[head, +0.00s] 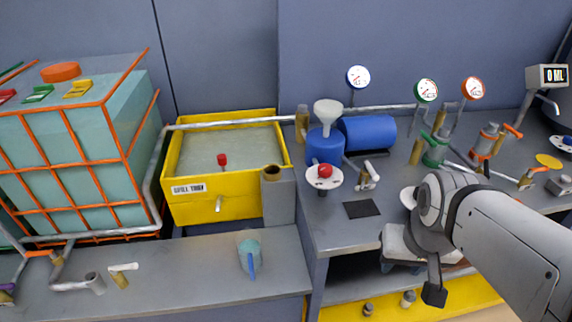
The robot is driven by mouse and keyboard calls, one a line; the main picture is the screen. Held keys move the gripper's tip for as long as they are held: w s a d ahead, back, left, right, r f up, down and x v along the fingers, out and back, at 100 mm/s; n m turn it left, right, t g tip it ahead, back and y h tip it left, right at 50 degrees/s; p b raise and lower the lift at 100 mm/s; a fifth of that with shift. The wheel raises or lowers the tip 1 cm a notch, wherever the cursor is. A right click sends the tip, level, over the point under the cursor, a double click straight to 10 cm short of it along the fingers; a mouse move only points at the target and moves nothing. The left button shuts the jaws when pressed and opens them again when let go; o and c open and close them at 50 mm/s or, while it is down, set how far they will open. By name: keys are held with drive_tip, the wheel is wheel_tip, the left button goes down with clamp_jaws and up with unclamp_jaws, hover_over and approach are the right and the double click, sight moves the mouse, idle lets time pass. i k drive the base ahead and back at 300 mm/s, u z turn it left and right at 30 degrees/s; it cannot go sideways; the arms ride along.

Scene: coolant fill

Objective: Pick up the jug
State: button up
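The jug (249,252) is a small teal vessel with a pale rim and a blue handle facing the front. It stands upright on the low grey bench at the left. My gripper (434,292) hangs at the end of my arm on the right, in front of the right bench. It is well to the right of the jug and apart from it. One dark fingertip shows; the other finger is not clear, so its opening cannot be told.
A yellow spill tray (235,207) sits behind the jug. A caged teal tank (75,150) stands at the left. A valve with a white handle (122,275) is left of the jug. The right bench (330,232) carries a blue cylinder (368,132), gauges and valves.

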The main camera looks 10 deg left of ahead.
sight(248, 244)
drive_tip(key=z, duration=0.25)
drive_tip(key=k, duration=1.45)
drive_tip(key=u, duration=0.75)
drive_tip(key=i, duration=1)
drive_tip(key=u, duration=0.1)
